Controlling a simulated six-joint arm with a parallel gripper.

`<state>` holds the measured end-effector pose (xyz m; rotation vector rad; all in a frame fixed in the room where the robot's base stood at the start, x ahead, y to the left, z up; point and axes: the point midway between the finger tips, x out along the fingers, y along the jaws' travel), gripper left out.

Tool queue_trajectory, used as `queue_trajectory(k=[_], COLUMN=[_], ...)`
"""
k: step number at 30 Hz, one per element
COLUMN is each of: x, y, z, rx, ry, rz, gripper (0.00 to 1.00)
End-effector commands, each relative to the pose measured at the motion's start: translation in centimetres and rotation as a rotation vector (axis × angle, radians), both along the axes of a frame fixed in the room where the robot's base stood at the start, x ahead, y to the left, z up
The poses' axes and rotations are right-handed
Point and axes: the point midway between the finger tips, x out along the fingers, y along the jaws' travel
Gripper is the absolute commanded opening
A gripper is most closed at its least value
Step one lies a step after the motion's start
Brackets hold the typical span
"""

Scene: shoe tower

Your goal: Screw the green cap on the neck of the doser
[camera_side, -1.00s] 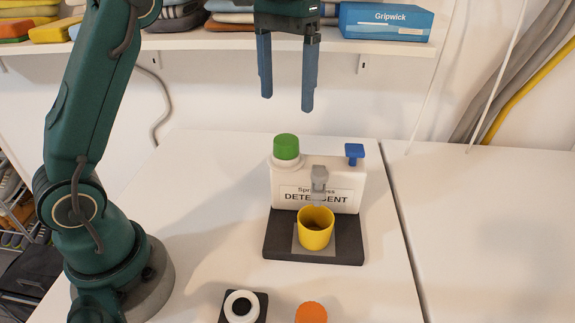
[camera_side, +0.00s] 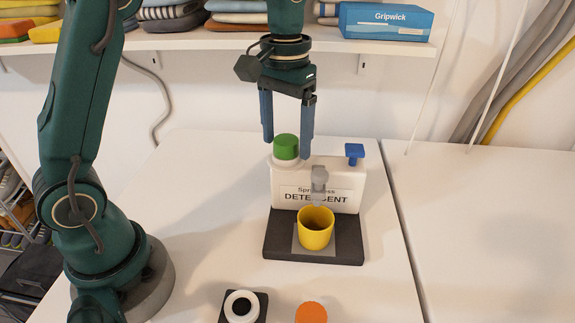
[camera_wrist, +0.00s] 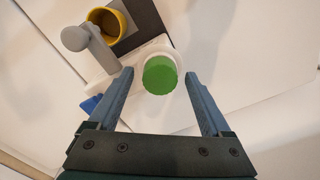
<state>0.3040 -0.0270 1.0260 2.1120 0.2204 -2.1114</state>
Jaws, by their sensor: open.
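The green cap (camera_side: 286,147) sits on the neck at the left top of the white doser (camera_side: 345,180), which is labelled as detergent. Whether the cap is tight cannot be told. My gripper (camera_side: 287,148) is open, pointing down, with its blue fingers on either side of the cap. In the wrist view the cap (camera_wrist: 160,75) lies between the two fingers (camera_wrist: 160,82), with a gap on each side, and neither finger touches it.
A yellow cup (camera_side: 316,236) stands on the dark base (camera_side: 345,252) under the doser's grey spout (camera_side: 319,180). A blue knob (camera_side: 354,151) rises at the doser's right. The table at right is clear.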

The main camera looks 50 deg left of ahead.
Motion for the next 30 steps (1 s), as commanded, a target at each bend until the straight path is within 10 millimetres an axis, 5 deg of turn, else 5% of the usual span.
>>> queue_trajectory(k=[6,12,30], x=[0.00,0.00,0.00], y=[0.00,0.00,0.00], z=[-0.02,0.00,-0.41], rx=[0.000,0.000,0.001], ry=[0.000,0.000,0.002], rz=[0.000,0.000,0.000], gripper=[0.79,0.02,0.00])
